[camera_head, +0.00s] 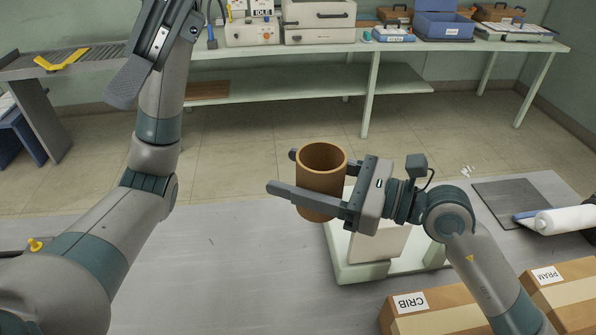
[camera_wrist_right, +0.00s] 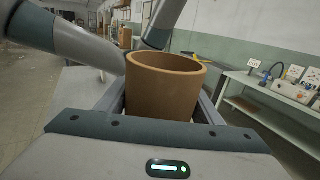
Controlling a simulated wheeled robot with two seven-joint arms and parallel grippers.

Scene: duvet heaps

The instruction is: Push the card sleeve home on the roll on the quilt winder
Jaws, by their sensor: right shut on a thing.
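The card sleeve (camera_head: 322,170) is a short brown open-ended tube. My right gripper (camera_head: 308,196) is shut on it, with one finger along its near side and the other mostly hidden behind it. The sleeve stands nearly upright, mouth up, above the table. In the right wrist view the sleeve (camera_wrist_right: 163,88) sits between the fingers with its rim clear. A white roll (camera_head: 565,220) lies at the right edge, partly cut off and apart from the sleeve; I cannot tell whether it is the winder's. My left gripper (camera_head: 124,84) shows only in part at the upper left.
A pale green stand (camera_head: 352,272) is under my right gripper, partly hidden. Cartons marked CRIB (camera_head: 412,303) and PRAM (camera_head: 548,274) stand at the front right. The grey table (camera_head: 240,255) is clear at its middle. A bench (camera_head: 400,47) with boxes is at the back.

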